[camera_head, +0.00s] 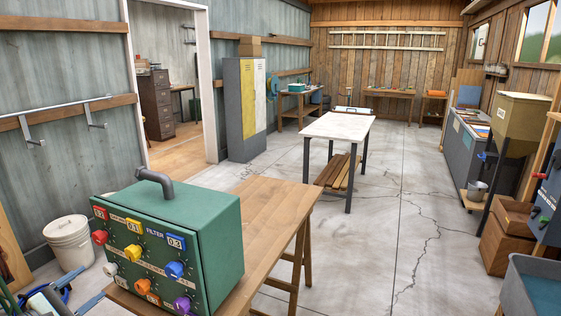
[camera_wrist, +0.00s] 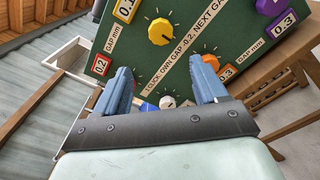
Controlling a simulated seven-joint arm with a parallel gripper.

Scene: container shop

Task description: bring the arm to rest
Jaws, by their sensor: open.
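A green control box (camera_head: 215,240) with a grey pipe handle (camera_head: 155,183) stands on a wooden bench (camera_head: 268,208). Its face carries coloured knobs, among them yellow (camera_head: 133,252), blue (camera_head: 174,269) and purple (camera_head: 182,305). My gripper (camera_wrist: 162,75) is open in the wrist view, its two blue fingers spread in front of the panel (camera_wrist: 190,22), which appears tilted. A white knob (camera_wrist: 167,102) shows between the fingers, and an orange knob (camera_wrist: 211,62) shows by the right fingertip. Nothing is seen held. I cannot tell the exact distance to the panel.
A white bucket (camera_head: 69,243) stands on the floor left of the box. A pale-topped table (camera_head: 338,127) is mid-room, with a grey and yellow locker (camera_head: 244,108) behind left. Wooden crates (camera_head: 505,235) and a grey bin (camera_head: 515,290) stand right. The central concrete floor is clear.

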